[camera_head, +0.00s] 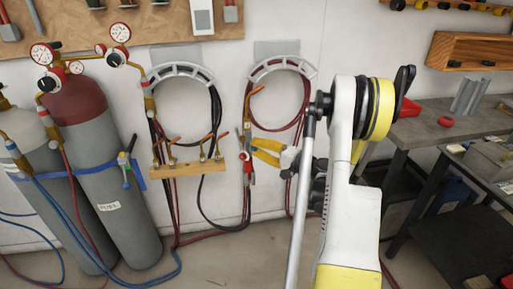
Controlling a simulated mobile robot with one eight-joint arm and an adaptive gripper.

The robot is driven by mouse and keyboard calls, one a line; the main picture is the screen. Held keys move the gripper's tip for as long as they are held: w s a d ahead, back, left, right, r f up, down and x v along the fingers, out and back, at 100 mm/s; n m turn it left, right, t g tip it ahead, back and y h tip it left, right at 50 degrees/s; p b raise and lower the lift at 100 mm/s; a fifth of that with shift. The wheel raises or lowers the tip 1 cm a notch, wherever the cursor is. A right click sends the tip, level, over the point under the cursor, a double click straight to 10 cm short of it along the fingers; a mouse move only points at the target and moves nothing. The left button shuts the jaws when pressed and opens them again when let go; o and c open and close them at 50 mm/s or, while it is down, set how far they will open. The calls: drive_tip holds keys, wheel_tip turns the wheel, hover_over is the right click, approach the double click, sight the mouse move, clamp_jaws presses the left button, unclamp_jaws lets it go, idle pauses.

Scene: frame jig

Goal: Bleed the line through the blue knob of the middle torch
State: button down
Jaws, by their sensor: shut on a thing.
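My gripper (269,151), with yellow fingers, is at the middle of the picture, left of my white arm. Its fingertips meet an upright torch (247,120) with a copper-coloured tip bent to the right. The gripper is shut at this torch's body; whether it is on the body or on a knob is too small to tell. Below the fingers the torch has a red part, with hoses hanging down. A wooden rack (188,171) to its left holds several more torches with copper-coloured tips. A blue knob is not clearly visible on the gripped torch.
Grey and red-topped gas cylinders (120,205) with gauges stand at the left, held by a blue strap. Two hose hangers (283,66) are on the wall, with looped hoses. A grey workbench (440,125) is at the right. Hoses lie on the floor.

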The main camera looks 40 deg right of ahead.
drive_tip(key=shift+m, duration=0.6)
drive_tip(key=c, duration=1.2)
unclamp_jaws()
drive_tip(key=shift+c, duration=0.2)
drive_tip(key=v, duration=1.2)
drive_tip(key=shift+f, duration=0.1)
